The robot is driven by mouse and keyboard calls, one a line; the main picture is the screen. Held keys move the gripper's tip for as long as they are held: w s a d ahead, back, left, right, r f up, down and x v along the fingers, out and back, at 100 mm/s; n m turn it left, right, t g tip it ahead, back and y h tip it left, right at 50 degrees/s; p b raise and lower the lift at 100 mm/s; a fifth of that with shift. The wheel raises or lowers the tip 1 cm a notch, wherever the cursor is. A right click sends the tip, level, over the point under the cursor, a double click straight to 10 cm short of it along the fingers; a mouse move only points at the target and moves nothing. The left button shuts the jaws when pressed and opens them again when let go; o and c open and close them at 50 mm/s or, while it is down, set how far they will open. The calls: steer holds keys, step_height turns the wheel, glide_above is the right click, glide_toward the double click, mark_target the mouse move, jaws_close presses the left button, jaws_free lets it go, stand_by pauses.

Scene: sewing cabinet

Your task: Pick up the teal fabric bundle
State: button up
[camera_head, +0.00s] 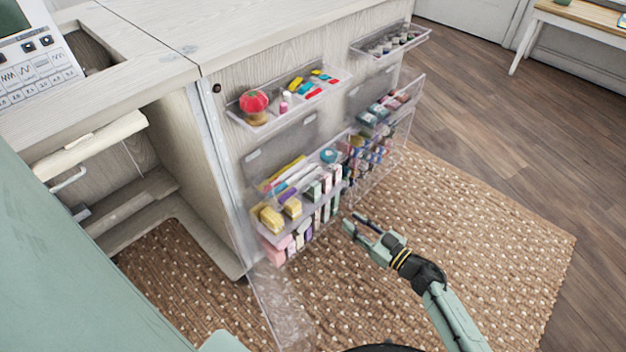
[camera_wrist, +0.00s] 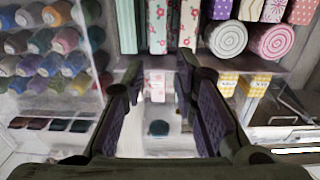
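My gripper (camera_head: 353,221) is in front of the lower rack of the cabinet in the head view. In the wrist view my gripper (camera_wrist: 158,82) is open, with its two dark fingers apart and nothing clearly held between them. A pale teal striped fabric bundle (camera_wrist: 127,25) stands upright at the top of the wrist view, beyond the left finger. In the head view, a pale teal bundle (camera_head: 335,205) shows at the lower rack's right end.
Clear racks on the cabinet side hold thread spools (camera_wrist: 50,45), rolled fabrics (camera_wrist: 228,38) and a red pincushion (camera_head: 254,102). A clear panel (camera_head: 285,300) extends below the lower rack. The woven rug (camera_head: 480,230) is clear to the right.

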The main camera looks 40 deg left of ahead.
mark_target(328, 205)
steer(key=a+b, duration=0.1)
steer(key=a, duration=0.2)
steer(key=w+a+f, duration=0.1)
steer(key=a, duration=0.3)
steer(key=w+a+f+b, duration=0.1)
steer(key=a, duration=0.3)
steer(key=shift+a+b, duration=0.1)
steer(key=shift+b, duration=0.25)
steer(key=shift+r, duration=0.1)
steer(key=shift+c, duration=0.2)
jaws_close()
